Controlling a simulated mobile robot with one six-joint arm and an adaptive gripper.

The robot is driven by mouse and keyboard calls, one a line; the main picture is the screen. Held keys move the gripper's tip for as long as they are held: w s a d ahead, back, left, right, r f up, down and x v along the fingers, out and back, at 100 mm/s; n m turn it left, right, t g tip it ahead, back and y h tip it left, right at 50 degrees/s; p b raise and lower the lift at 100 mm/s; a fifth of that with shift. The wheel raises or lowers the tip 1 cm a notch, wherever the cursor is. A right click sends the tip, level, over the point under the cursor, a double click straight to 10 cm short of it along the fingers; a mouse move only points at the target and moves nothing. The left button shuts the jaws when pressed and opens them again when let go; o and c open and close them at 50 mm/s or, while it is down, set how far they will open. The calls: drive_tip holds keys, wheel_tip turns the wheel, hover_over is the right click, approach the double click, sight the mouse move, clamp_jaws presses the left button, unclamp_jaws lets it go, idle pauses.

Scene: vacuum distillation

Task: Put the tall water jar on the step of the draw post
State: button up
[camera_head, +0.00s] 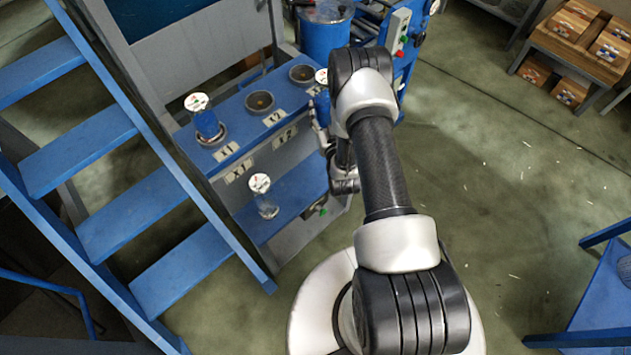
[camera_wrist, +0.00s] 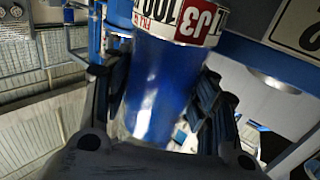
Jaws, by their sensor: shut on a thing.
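My gripper (camera_wrist: 155,105) is shut on a blue-filled jar (camera_wrist: 160,75), with one finger on each side of it. The jar has a white band with a red patch that appears to read J3. In the head view, the held jar's white top (camera_head: 321,76) shows beside my arm, at the right end of the blue post; its lower part is partly hidden. The draw post has a blue top (camera_head: 236,112) with round wells and a lower blue step (camera_head: 290,195). I cannot tell whether the held jar touches the post.
Blue stairs (camera_head: 140,215) rise at the left. A blue drum (camera_head: 326,35) stands behind.

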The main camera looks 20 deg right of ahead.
drive_tip(key=shift+s+d+f+b, duration=0.15)
drive_tip(key=shift+f+b, duration=1.2)
drive_tip(key=shift+f, duration=2.25)
drive_tip(key=shift+s+d+f+b, duration=0.15)
drive_tip(key=shift+f+b, duration=1.15)
drive_tip(key=shift+f, duration=2.3)
drive_tip(key=shift+s+d+f+b, duration=0.15)
drive_tip(key=shift+f+b, duration=1.2)
drive_tip(key=shift+f, duration=2.25)
drive_tip(key=shift+w+r, duration=0.1)
drive_tip(key=o, duration=1.1)
drive_tip(key=shift+f, duration=0.25)
drive_tip(key=o, duration=0.5)
drive_tip(key=shift+c, duration=0.2)
